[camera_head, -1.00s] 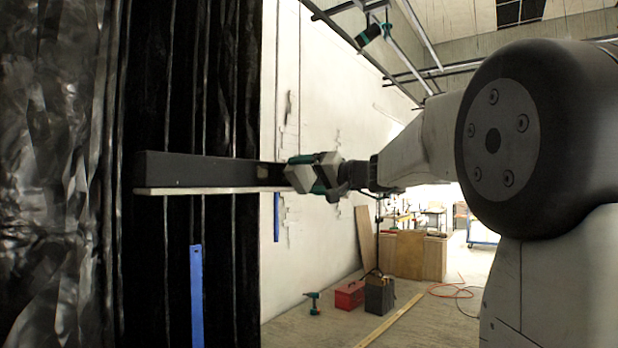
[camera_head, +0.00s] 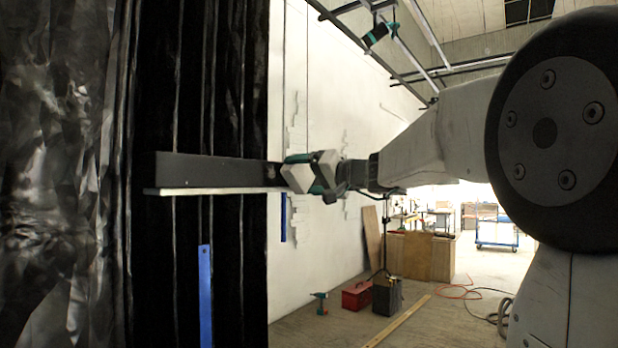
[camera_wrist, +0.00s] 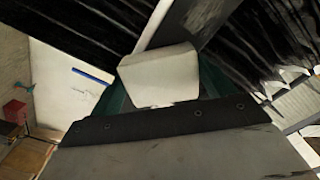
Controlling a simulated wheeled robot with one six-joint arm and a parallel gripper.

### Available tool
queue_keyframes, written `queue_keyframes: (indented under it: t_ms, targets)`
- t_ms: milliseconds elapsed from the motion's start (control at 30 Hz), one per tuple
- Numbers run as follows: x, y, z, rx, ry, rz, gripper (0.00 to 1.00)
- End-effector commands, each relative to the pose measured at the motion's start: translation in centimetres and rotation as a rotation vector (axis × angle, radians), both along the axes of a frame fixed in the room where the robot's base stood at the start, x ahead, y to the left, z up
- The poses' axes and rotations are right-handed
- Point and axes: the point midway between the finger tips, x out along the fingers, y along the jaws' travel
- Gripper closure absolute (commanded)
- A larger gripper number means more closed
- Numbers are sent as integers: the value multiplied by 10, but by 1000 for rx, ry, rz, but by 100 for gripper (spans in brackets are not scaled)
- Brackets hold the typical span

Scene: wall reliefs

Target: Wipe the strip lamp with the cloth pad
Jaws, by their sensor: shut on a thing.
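The strip lamp is a long dark bar (camera_head: 215,169) with a pale strip (camera_head: 210,190) along its underside, level across the black ribbed wall. It also shows in the wrist view as a dark bar (camera_wrist: 203,22) with a pale edge, running up from behind the pad. My gripper (camera_head: 305,173) is at the lamp's right end, shut on a pale block that looks like the cloth pad (camera_wrist: 158,76). Green finger parts show beside the pad. I cannot tell whether the pad touches the lamp. The lamp's right end is partly hidden by my gripper.
A blue strip (camera_head: 205,295) stands on the black wall below the lamp. Crumpled dark sheeting (camera_head: 50,180) covers the left. Right of the black wall are a white wall (camera_head: 340,130), a red toolbox (camera_head: 356,296), a dark box (camera_head: 387,297) and open floor.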

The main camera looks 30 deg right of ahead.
Motion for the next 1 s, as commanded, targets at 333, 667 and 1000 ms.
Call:
queue_keyframes:
  t_ms: [333,667,1000]
  targets:
    - [-6,21,0,0,-1,2,37]
    - [-10,37,0,0,0,1,37]
    - [-20,62,0,0,0,3,37]
